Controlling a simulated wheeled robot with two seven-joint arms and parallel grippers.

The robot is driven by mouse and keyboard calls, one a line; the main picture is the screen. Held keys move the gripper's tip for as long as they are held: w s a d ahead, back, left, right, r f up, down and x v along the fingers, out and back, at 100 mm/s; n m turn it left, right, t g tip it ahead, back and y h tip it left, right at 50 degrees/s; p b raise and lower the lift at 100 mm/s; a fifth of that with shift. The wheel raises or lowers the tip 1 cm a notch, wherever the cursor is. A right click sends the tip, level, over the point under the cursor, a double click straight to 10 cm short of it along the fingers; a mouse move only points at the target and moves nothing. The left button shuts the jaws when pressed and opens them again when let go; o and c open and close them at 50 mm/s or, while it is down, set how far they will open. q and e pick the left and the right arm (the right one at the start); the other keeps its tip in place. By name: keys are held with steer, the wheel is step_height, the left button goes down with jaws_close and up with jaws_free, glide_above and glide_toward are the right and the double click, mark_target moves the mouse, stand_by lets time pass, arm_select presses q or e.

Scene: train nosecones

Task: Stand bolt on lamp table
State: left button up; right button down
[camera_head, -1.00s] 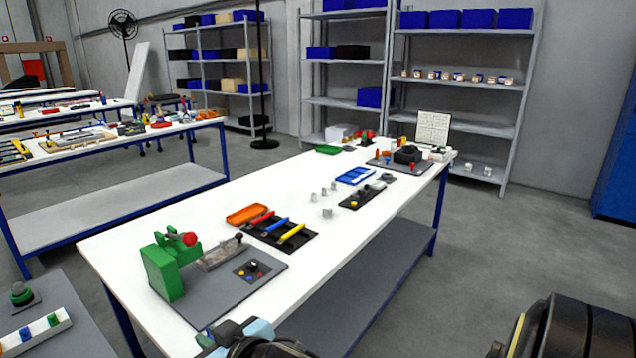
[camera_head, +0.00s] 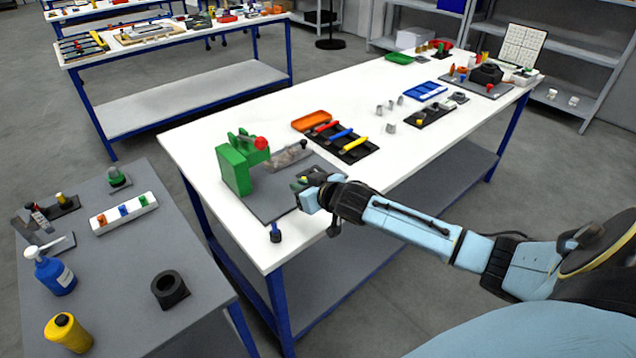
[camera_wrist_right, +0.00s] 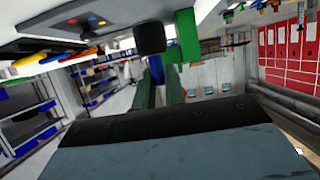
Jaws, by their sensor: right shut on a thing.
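My right gripper (camera_head: 278,220) is over the near edge of the white table (camera_head: 222,120). It is shut on a dark, thick-headed piece, which looks like the bolt (camera_head: 275,236). In the right wrist view, the bolt's dark round end (camera_wrist_right: 150,38) shows at the tips of the green fingers (camera_wrist_right: 160,82). Most of its shaft is hidden. A grey table (camera_head: 130,250) stands at the lower left. I see no lamp that tells which table is the lamp table. My left gripper is not in view.
On the grey table are a black ring (camera_head: 170,288), a blue bottle (camera_head: 54,274), a yellow bottle (camera_head: 68,334) and a white block strip (camera_head: 124,213); its middle is clear. A green fixture (camera_head: 238,166) with a red knob stands near the gripper.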

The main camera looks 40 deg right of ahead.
step_height(320, 180, down, 3)
steer(key=shift+f, duration=0.35)
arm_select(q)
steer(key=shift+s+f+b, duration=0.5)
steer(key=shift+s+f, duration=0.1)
arm_select(e)
steer(key=shift+f, duration=1.75)
steer(key=shift+f, duration=0.2)
steer(key=c, duration=1.5)
jaws_free()
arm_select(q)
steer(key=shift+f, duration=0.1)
arm_select(e)
steer(key=shift+o, duration=0.2)
steer(key=shift+r, duration=0.15)
